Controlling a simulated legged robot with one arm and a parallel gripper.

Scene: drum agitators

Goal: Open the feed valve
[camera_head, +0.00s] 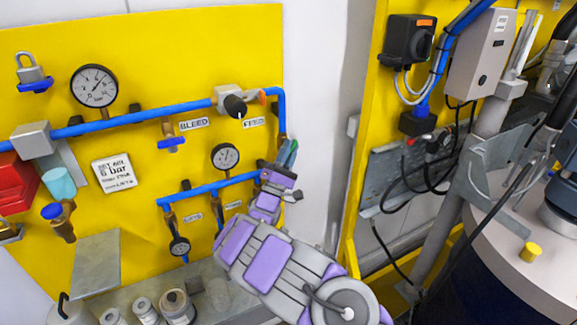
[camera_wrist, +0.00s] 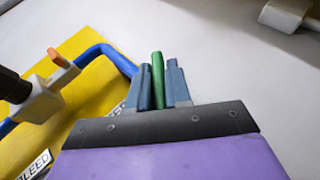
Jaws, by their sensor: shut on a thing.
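The feed valve (camera_head: 230,98) is a grey body with a black knob (camera_head: 235,106) and an orange lever (camera_head: 262,95), set on the blue pipe above the FEED label (camera_head: 254,122). It also shows at the left of the wrist view (camera_wrist: 40,101), with its orange lever (camera_wrist: 63,58) tilted up. My gripper (camera_head: 289,152) is below and right of the valve, apart from it. In the wrist view its two blue-grey fingers (camera_wrist: 160,85) are closed on a slim green piece (camera_wrist: 157,78). What the green piece belongs to, if anything, is hidden.
The yellow panel (camera_head: 150,60) carries a large gauge (camera_head: 94,86), a smaller gauge (camera_head: 226,157), a blue-handled bleed valve (camera_head: 172,141) and a padlock (camera_head: 31,73). A blue pipe (camera_wrist: 106,53) bends close to my fingers. White wall (camera_head: 315,90) lies right of the panel.

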